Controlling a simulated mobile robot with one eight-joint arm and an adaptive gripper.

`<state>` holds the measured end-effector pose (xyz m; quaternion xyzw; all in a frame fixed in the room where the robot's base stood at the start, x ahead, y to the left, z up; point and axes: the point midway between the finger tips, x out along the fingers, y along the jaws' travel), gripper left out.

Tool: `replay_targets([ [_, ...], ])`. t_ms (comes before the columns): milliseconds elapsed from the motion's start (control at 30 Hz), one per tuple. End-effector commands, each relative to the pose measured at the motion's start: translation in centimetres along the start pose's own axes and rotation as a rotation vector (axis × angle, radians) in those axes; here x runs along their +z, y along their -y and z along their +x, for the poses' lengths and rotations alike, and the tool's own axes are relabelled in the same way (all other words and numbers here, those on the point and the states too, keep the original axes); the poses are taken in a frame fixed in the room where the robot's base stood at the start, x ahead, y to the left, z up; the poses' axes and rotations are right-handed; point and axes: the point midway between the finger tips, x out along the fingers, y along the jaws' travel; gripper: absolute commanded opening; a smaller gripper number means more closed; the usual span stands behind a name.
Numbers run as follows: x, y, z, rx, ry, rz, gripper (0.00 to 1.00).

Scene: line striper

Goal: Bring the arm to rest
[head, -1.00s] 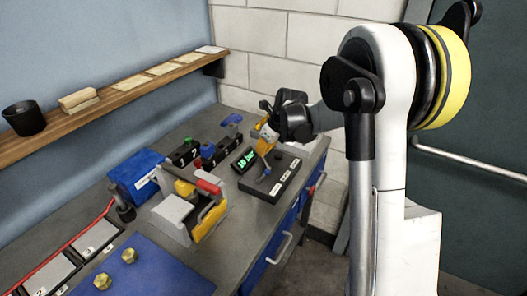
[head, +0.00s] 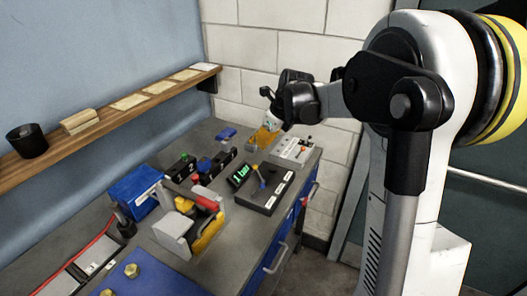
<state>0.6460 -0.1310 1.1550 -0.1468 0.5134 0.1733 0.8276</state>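My gripper (head: 268,106) is at the end of my arm, above the far right end of the workbench (head: 228,212), near the block wall. My arm reaches in from the right of the head view. An orange-yellow part (head: 262,138) shows just below my gripper, beside a light panel with small levers (head: 296,149). The fingers are small and partly hidden by the wrist, so I cannot tell whether they are open or shut, or whether they touch anything.
A black box with a green display (head: 240,175) and a blue lever stands on the bench. Nearby are a grey-and-yellow device with a red handle (head: 200,215), a blue box (head: 136,188) and two brass nuts (head: 131,270). A wooden shelf (head: 105,118) runs along the blue wall.

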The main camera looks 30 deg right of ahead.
Motion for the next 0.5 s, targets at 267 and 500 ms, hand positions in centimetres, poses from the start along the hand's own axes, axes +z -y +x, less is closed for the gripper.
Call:
replay_targets([
  [267, 0.6, -0.1, -1.4, 0.000, 0.000, -0.001, 0.00],
  [500, -0.8, -4.4, -3.4, -0.029, -0.002, -0.348, 0.00],
])
